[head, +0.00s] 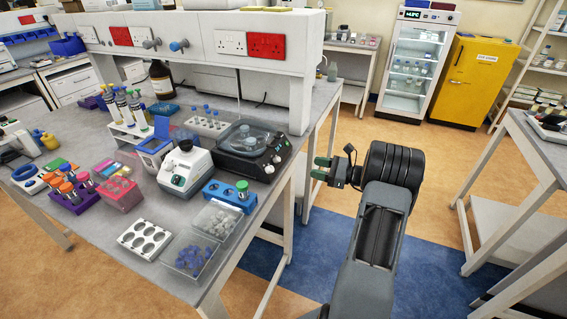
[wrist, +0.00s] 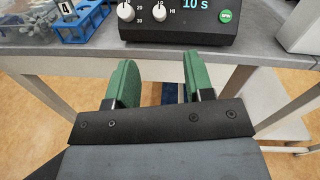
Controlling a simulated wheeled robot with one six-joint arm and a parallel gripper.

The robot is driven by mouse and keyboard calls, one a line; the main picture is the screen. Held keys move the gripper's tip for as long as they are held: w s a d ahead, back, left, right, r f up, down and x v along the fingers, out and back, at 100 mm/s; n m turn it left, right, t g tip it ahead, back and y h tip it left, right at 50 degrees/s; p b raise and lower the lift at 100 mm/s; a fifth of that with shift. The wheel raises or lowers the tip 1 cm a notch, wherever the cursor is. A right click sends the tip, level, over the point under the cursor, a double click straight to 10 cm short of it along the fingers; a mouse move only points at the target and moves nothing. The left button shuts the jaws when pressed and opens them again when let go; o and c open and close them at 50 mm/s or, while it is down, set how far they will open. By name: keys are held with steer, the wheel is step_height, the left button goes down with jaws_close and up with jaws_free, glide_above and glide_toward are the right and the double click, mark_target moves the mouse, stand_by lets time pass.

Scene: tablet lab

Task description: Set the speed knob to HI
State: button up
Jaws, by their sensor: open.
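The black spinning device (head: 252,148) with a clear domed lid sits at the bench's right edge. In the wrist view its front panel (wrist: 185,30) is at the top, cut off by the frame. The white speed knob (wrist: 160,13) has "HI" printed at its right; its pointer direction is too small to tell. Another white knob (wrist: 125,13) with "20" and "30" beside it is to its left. A display reads "10 s", and a green button (wrist: 226,16) is at the right. My gripper (head: 320,168), with green fingers, is open and empty, off the bench edge and apart from the panel.
A blue tube rack (head: 229,195) and the white-and-grey mixer (head: 186,168) stand left of the device. Clear boxes (head: 195,256) lie nearer the front. The bench edge (wrist: 60,60) and a leg are below the panel.

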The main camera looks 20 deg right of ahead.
mark_target(280, 160)
steer(key=p+x, duration=0.2)
steer(key=x, duration=1)
steer(key=shift+w+a, duration=0.15)
steer(key=shift+a, duration=0.1)
jaws_close()
